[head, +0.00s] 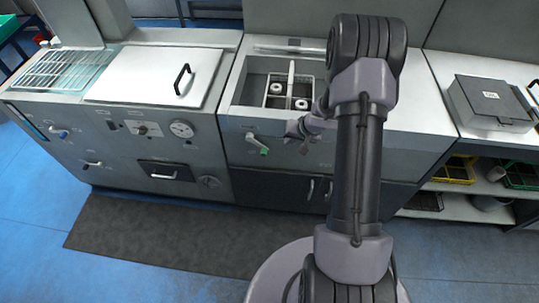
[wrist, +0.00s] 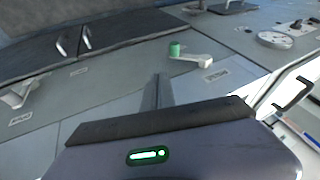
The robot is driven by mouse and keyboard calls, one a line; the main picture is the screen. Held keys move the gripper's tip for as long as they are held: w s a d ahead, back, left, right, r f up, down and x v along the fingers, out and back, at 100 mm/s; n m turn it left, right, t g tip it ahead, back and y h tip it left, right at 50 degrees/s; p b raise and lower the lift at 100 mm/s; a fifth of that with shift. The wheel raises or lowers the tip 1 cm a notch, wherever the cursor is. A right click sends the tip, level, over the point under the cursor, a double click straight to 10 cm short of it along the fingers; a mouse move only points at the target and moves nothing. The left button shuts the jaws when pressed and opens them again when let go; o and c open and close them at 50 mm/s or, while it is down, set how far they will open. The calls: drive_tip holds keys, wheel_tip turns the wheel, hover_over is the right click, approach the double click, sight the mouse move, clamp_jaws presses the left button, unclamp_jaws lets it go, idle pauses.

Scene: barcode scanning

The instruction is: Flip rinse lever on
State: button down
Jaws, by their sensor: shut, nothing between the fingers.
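A pale lever with a green end (head: 257,143) is on the front panel under the sink basin. It points down and to the right in the head view. My gripper (head: 303,147) is just right of this lever in the head view, at the panel. In the wrist view its fingers (wrist: 159,82) are together, empty and apart from the green knob. A second pale lever (wrist: 18,93) shows at the left of the wrist view.
The basin (head: 252,88) above holds a rack with white round items. The left unit has a lidded top (head: 155,75), knobs and a gauge (head: 181,129). Dark cabinet doors with handles (head: 310,190) are below. A grey box (head: 492,103) stands on the right counter.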

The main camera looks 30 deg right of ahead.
drive_tip(key=shift+w+f, duration=0.1)
drive_tip(key=b, duration=0.6)
approach(265, 156)
drive_tip(key=w+d+f, duration=0.1)
drive_tip(key=d+f, duration=0.2)
drive_tip(key=d, duration=0.1)
drive_tip(key=w+a+f+b, duration=0.1)
drive_tip(key=w+a+b, duration=0.1)
drive_tip(key=a, duration=0.1)
drive_tip(key=shift+w+f, duration=0.3)
drive_tip(key=shift+f, duration=0.05)
drive_tip(key=shift+f, duration=0.15)
drive_tip(key=f+t+y, duration=0.1)
drive_tip(key=w+a+f+m+t+y, duration=0.1)
drive_tip(key=f+t+y, duration=0.1)
drive_tip(key=a+f+t+y+b, duration=0.1)
drive_tip(key=f+y, duration=0.1)
drive_tip(key=shift+w, duration=0.25)
drive_tip(key=shift+w+a+f+b, duration=0.4)
drive_tip(key=shift+w+a+f, duration=0.1)
drive_tip(key=shift+a, duration=0.25)
